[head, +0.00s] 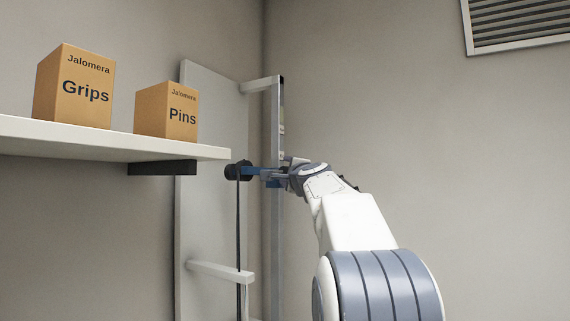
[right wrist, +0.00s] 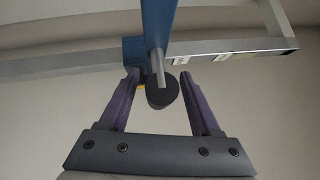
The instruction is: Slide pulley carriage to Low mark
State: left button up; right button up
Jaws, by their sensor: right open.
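The pulley carriage is a blue block with a blue arm (head: 250,171) on an upright metal rail (head: 275,110). A black pulley (head: 238,170) sits at the arm's end with a dark cord hanging from it. In the right wrist view the blue carriage (right wrist: 134,48) sits on the rail, with a grey pin and a round black knob (right wrist: 162,93). My right gripper (right wrist: 158,78) is open, one finger on each side of the knob. It also shows at the carriage in the head view (head: 277,173). Small pale marks (right wrist: 222,56) on the rail are unreadable. My left gripper is out of view.
A white shelf (head: 60,138) on the left holds a Grips box (head: 75,86) and a Pins box (head: 167,111). A pale back panel (head: 213,110) stands behind the rail. A lower bracket (head: 220,272) juts out below.

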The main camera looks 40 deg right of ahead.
jog(key=shift+w+d+r, duration=0.1)
jog(key=shift+w+d, duration=0.2)
jog(key=shift+w, duration=0.25)
grip_shut()
jog(key=shift+s+r, duration=0.1)
jog(key=shift+r, duration=0.15)
dwell(0.9)
